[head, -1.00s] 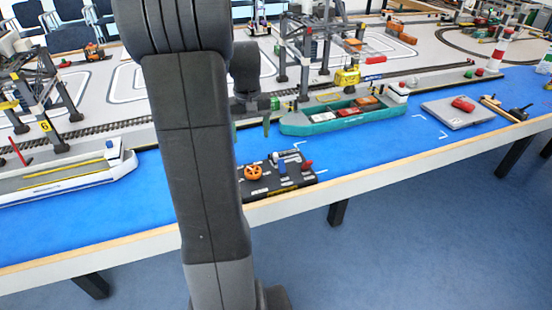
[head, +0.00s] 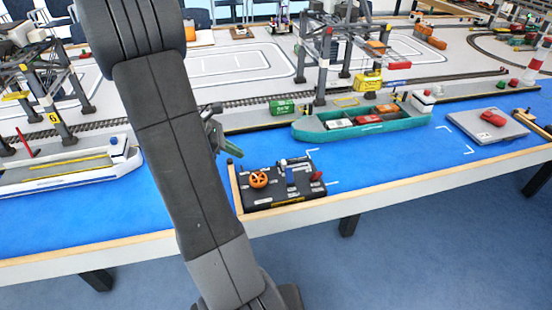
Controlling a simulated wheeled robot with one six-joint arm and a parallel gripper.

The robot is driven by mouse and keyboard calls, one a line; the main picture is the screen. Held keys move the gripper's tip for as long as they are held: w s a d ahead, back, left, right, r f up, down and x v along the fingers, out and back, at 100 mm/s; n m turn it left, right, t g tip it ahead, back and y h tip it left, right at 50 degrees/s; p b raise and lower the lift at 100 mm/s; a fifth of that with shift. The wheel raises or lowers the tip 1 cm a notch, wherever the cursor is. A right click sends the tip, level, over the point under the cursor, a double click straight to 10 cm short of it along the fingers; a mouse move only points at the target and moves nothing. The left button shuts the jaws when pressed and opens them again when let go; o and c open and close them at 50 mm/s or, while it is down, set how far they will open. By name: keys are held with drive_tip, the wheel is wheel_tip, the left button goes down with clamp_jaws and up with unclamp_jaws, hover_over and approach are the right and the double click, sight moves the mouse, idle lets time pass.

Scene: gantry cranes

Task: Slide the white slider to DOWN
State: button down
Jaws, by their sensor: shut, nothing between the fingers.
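A dark control box (head: 285,199) lies on the blue surface at the table's front edge. It carries an orange handwheel (head: 258,179), a blue upright part (head: 291,176) and a red knob (head: 316,176). A small whitish piece (head: 283,163) shows at its back; it may be the white slider, but it is too small to tell, and its position marks cannot be read. My gripper (head: 233,152) is shut and empty, above the blue surface behind and left of the box, apart from it. My arm partly hides it.
A teal ship (head: 362,128) lies behind and right of the box, and a white ship (head: 70,171) at left. A grey platform (head: 482,129) with a red object is at right. Gantry cranes stand behind. Blue surface is free right of the box.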

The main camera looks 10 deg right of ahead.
sight(282, 167)
drive_tip(key=x, duration=0.9)
drive_tip(key=shift+d+f+b, duration=0.15)
drive_tip(key=shift+f+b, duration=0.05)
drive_tip(key=shift+b, duration=0.2)
drive_tip(key=d, duration=0.3)
drive_tip(key=shift+w+d, duration=0.1)
drive_tip(key=shift+d+f, duration=0.1)
drive_tip(key=shift+d, duration=0.45)
